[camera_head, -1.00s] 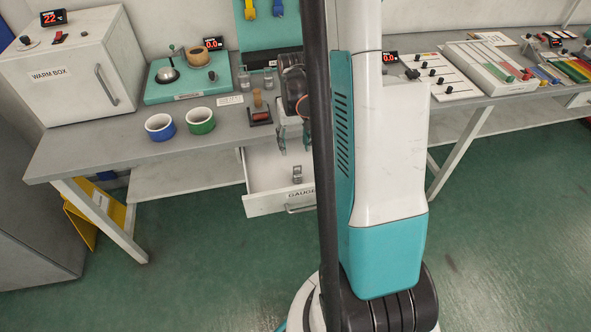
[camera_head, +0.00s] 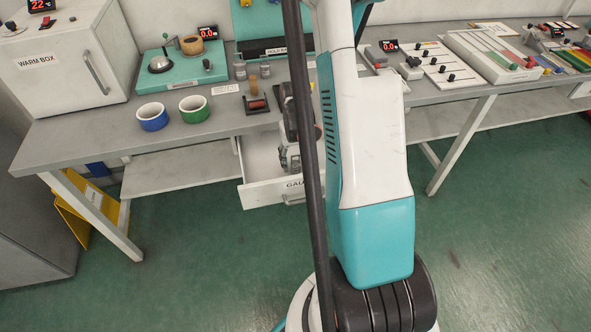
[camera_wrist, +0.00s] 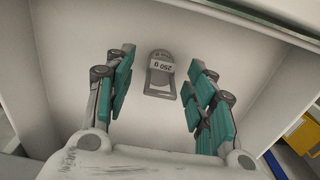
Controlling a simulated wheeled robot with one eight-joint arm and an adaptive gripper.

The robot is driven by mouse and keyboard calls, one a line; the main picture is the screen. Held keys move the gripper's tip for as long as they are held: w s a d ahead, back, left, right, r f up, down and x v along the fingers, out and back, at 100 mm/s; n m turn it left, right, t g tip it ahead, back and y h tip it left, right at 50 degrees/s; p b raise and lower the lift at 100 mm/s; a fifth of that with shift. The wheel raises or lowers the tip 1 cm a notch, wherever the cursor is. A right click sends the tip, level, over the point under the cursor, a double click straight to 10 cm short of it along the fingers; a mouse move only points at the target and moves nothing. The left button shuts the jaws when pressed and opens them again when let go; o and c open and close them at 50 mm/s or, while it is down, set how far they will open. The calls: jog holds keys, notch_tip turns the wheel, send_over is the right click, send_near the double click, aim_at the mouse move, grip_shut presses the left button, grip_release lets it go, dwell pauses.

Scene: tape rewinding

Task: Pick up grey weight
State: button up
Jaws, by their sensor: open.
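The grey weight (camera_wrist: 162,84) lies on the floor of the open drawer in the wrist view, with a white label reading 250 g. My gripper (camera_wrist: 160,95) is open, its two teal-padded fingers standing left and right of the weight with a gap on each side. No finger touches the weight in that view. In the head view my gripper (camera_head: 289,157) is down at the open drawer (camera_head: 262,193), partly hidden by my arm. The weight cannot be made out there.
The drawer's walls stand close around my gripper. The warm box (camera_head: 75,60) stands at the left.

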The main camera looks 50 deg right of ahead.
jog(key=shift+f, duration=0.75)
jog(key=shift+r, duration=0.1)
jog(key=shift+c, duration=0.2)
grip_shut()
